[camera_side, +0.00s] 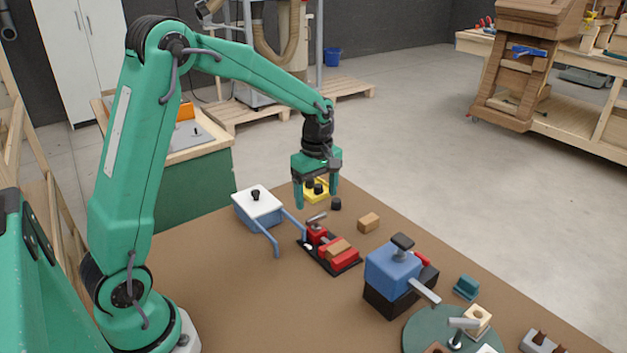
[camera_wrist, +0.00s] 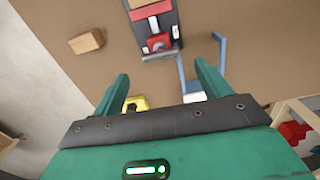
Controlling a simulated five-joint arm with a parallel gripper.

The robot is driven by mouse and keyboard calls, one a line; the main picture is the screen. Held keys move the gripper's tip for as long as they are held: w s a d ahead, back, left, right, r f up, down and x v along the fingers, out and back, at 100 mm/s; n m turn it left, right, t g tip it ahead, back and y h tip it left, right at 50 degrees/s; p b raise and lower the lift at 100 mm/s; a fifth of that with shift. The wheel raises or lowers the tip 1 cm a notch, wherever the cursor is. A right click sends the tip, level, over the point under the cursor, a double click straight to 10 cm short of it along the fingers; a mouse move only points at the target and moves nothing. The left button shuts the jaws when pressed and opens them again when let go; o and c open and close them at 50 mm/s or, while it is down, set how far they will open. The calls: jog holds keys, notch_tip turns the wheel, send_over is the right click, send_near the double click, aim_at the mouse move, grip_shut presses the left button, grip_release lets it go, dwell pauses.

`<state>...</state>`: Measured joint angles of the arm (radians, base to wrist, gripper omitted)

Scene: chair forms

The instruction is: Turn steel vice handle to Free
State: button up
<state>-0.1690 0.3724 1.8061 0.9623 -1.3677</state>
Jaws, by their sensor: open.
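A small red vice (camera_side: 343,260) stands on a dark base on the brown bench, with a wooden piece (camera_side: 338,247) at its jaws. Its grey steel handle (camera_side: 316,218) is a short bar at the end nearer my gripper. In the wrist view, the handle (camera_wrist: 160,55) lies crosswise below the red vice body (camera_wrist: 158,42). My gripper (camera_side: 317,197) is open and empty, pointing down above the bench, apart from the handle. In the wrist view, the handle lies ahead of the spread fingers (camera_wrist: 162,84). I see no readable "Free" mark.
A blue box with white top (camera_side: 258,202) and blue bars (camera_side: 263,230) stand left of the vice. A yellow piece with black knobs (camera_side: 318,194) is behind my gripper. A wooden block (camera_side: 368,222) and a blue device (camera_side: 392,268) stand right. Front left bench is clear.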

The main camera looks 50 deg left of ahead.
aim_at(316, 216)
jog(key=shift+f, duration=2.85)
jog(key=c, duration=1)
